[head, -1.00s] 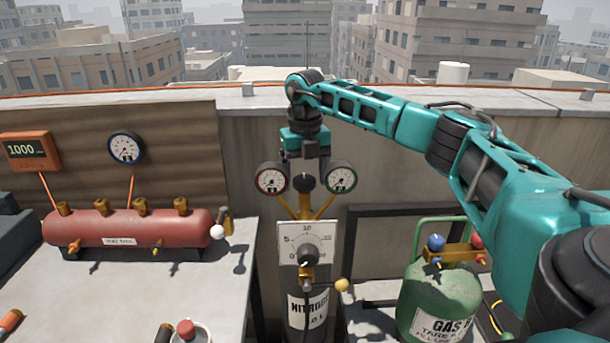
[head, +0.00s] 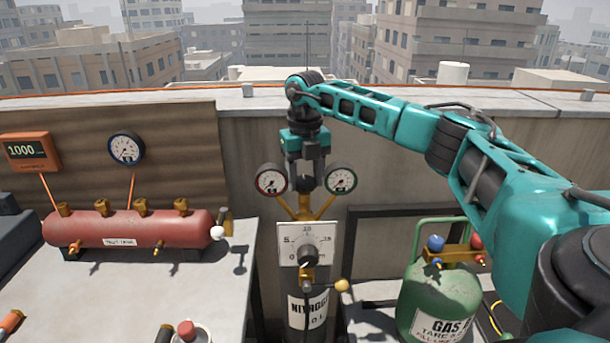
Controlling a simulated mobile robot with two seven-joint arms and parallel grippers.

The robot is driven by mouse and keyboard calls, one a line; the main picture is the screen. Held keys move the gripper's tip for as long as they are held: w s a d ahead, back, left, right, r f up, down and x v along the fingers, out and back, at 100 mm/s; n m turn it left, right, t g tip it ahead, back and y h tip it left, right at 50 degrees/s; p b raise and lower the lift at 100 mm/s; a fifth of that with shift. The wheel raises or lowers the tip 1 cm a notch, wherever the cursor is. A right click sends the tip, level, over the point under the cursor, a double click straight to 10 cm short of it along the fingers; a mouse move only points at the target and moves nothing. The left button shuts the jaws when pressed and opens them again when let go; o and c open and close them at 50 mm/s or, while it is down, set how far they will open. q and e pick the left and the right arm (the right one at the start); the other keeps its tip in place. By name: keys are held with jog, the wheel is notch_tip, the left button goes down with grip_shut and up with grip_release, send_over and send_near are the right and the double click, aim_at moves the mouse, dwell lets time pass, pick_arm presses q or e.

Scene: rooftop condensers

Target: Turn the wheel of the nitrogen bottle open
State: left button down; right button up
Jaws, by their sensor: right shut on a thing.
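The nitrogen bottle (head: 307,312) is a dark cylinder with a white label, standing upright in the middle of the head view. Above it are a plate with a dial and black knob (head: 308,256), brass pipes and two round gauges. A small dark round wheel (head: 305,184) sits at the top, between the gauges. My right gripper (head: 305,176) points straight down from above and is shut on this wheel, its fingers partly hiding it. My left gripper is not in view.
The left gauge (head: 271,181) and right gauge (head: 341,180) stand close on either side of my right gripper. A lever with a yellow ball (head: 342,285) sticks out below the dial. A green gas bottle (head: 440,297) stands at right. A red tank (head: 130,229) is at left.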

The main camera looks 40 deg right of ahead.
jog(key=n+p, duration=0.1)
jog(key=n, duration=0.2)
jog(key=shift+d+n, duration=0.1)
jog(key=shift+n, duration=0.2)
jog(key=n, duration=0.5)
jog(key=shift+d, duration=0.15)
jog(key=n, duration=0.5)
jog(key=shift+w+d, duration=0.1)
jog(key=n, duration=0.4)
jog(key=shift+w+n, duration=0.1)
jog(key=shift+n, duration=0.2)
jog(key=n, duration=0.4)
jog(key=shift+w, duration=0.1)
jog(key=n, duration=0.5)
jog(key=shift+w, duration=0.1)
jog(key=n, duration=0.4)
jog(key=shift+w, duration=0.1)
jog(key=shift+n, duration=2)
